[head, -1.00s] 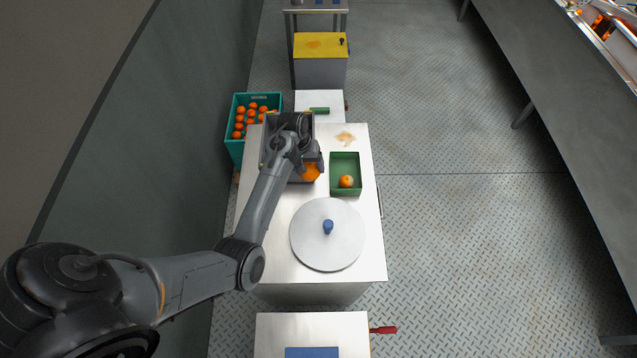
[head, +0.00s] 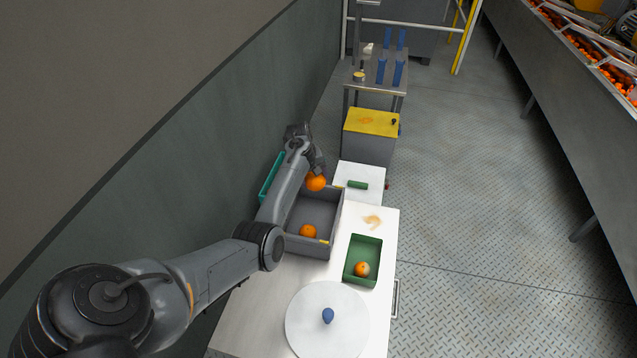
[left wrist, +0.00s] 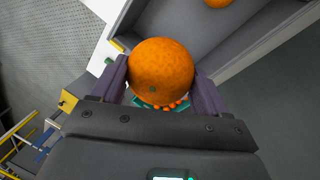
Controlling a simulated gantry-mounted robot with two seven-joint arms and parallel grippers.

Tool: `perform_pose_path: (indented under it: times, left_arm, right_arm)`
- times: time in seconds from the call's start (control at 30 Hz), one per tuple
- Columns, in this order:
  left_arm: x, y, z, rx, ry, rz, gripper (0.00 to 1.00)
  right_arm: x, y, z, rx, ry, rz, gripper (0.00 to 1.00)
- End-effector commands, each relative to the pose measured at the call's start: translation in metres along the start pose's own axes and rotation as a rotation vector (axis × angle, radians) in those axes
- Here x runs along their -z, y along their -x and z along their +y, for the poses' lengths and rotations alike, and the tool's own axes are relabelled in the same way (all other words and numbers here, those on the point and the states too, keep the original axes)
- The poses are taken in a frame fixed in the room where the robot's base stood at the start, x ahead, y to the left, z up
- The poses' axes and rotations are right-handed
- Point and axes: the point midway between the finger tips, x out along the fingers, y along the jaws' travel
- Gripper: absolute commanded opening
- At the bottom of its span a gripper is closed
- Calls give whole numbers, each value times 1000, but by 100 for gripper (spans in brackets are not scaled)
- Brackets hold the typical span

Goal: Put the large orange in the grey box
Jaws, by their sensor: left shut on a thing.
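My left gripper (head: 315,172) is shut on a large orange (head: 316,183). In the left wrist view the same orange (left wrist: 161,70) sits between the two purple fingers. In the head view it appears by the far end of the grey box (head: 311,208), above rim level. The open box stands on the white table; its interior also shows in the left wrist view (left wrist: 195,30). Another orange (head: 308,231) lies inside the box near its near wall. My right gripper is in neither view.
A green tray (head: 364,247) holding an orange (head: 362,269) stands right of the box. A round lid with a blue knob (head: 328,316) lies nearer. A teal crate (head: 270,178) is left, partly behind my arm. A white board with a green-handled item (head: 357,184) is beyond.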

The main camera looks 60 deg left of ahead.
Motion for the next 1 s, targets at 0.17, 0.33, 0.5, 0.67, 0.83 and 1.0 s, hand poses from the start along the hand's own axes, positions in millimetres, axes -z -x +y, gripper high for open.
perform_pose_path:
  times: [0.17,0.33,0.5,0.67,0.83,1.0]
  left_arm:
    - [0,0,0,-1,-1,0,38]
    - [0,2,1,0,-1,-1,38]
    - [-1,-5,-1,0,-1,-3,38]
    - [-1,-24,-5,0,-1,-3,38]
    - [-1,-47,-10,0,-1,-3,38]
    - [-1,-70,-15,0,-1,-2,38]
  right_arm:
    - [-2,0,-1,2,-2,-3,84]
    - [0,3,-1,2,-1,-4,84]
    - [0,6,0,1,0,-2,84]
    - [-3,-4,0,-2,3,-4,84]
    - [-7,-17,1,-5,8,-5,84]
    - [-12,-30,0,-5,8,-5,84]
